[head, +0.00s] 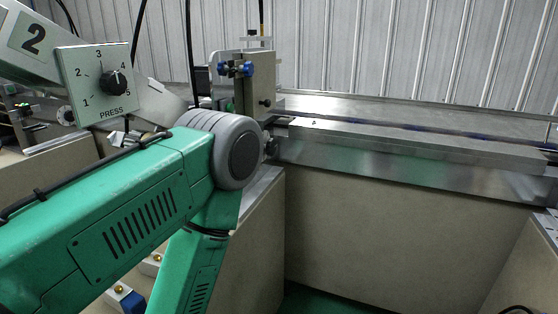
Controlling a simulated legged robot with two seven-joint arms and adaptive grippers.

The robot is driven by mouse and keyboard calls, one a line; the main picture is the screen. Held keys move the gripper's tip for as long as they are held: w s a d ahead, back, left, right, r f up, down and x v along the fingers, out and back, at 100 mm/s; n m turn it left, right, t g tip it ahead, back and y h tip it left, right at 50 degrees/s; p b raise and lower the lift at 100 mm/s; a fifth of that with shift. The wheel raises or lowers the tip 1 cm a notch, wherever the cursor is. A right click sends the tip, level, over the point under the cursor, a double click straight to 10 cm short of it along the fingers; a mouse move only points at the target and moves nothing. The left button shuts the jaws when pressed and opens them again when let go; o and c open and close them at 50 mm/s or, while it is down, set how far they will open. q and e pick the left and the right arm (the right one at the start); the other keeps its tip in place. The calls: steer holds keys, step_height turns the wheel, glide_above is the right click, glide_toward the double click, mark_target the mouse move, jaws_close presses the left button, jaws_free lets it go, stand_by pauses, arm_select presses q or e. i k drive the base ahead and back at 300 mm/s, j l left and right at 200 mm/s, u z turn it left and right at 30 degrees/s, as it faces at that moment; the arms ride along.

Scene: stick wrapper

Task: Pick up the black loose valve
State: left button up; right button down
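I cannot pick out a loose black valve with certainty. A tiny black spot (314,122) shows on the flat metal rail, too small to identify. A black knob (116,82) sits on the square press dial plate at the upper left, pointing between its numbers. Neither gripper shows in the head view. A green arm link with a grey round joint fills the lower left and hides part of the machine behind it.
A long metal rail (420,152) runs from the centre to the right, above a beige panel (380,240). An upright metal bracket with blue knobs (245,69) stands at the rail's left end. Black cables hang near it. The flat surface behind the rail looks mostly clear.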

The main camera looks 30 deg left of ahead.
mark_target(150, 266)
steer(key=u, duration=0.4)
steer(key=j+u, duration=0.15)
steer(key=u, duration=0.7)
steer(key=j+u, duration=0.1)
steer(key=u, duration=0.3)
